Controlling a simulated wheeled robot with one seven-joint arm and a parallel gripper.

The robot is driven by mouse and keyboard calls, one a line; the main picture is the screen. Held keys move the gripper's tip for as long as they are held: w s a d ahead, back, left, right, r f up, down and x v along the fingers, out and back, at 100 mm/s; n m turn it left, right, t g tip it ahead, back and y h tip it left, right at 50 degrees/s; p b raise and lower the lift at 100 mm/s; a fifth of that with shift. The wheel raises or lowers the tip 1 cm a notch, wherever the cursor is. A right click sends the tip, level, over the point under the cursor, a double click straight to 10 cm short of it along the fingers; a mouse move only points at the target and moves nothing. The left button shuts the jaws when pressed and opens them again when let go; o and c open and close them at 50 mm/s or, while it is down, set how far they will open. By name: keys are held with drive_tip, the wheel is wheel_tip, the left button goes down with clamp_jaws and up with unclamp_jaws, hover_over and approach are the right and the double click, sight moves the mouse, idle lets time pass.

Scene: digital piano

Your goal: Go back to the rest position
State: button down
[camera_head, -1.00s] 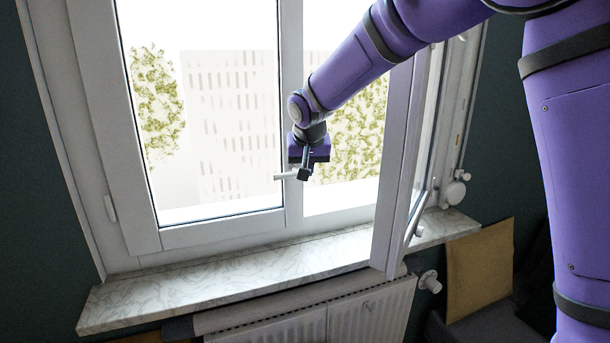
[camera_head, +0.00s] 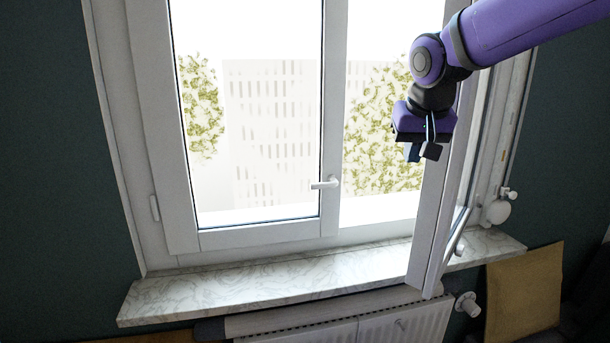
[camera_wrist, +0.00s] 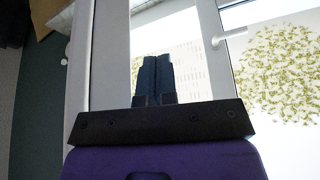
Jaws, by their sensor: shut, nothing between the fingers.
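My gripper (camera_head: 422,152) is in the head view at the upper right, in front of the open window sash (camera_head: 437,215). It is shut and empty, its fingers pointing down. In the wrist view the two dark fingers (camera_wrist: 153,78) lie side by side with no object between them. The white window handle (camera_head: 325,184) on the left sash sticks out to the left. It stands apart from my gripper, which is up and to its right. The handle also shows in the wrist view (camera_wrist: 229,36).
The right sash stands swung open into the room. A marble sill (camera_head: 230,281) runs below the window, with a white radiator (camera_head: 372,327) under it. A tan board (camera_head: 523,292) leans at the right. The space before the left sash (camera_head: 183,130) is clear.

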drive_tip(key=s+d+f, duration=0.1)
drive_tip(key=s+d, duration=0.2)
drive_tip(key=s, duration=0.5)
drive_tip(key=s+d+f, duration=0.1)
drive_tip(key=s+d, duration=0.2)
drive_tip(key=s, duration=0.6)
drive_tip(key=s+d+f, duration=0.2)
drive_tip(key=s+d, duration=0.1)
drive_tip(key=s, duration=0.5)
drive_tip(key=shift+s+d+n, duration=0.3)
drive_tip(key=shift+s, duration=0.05)
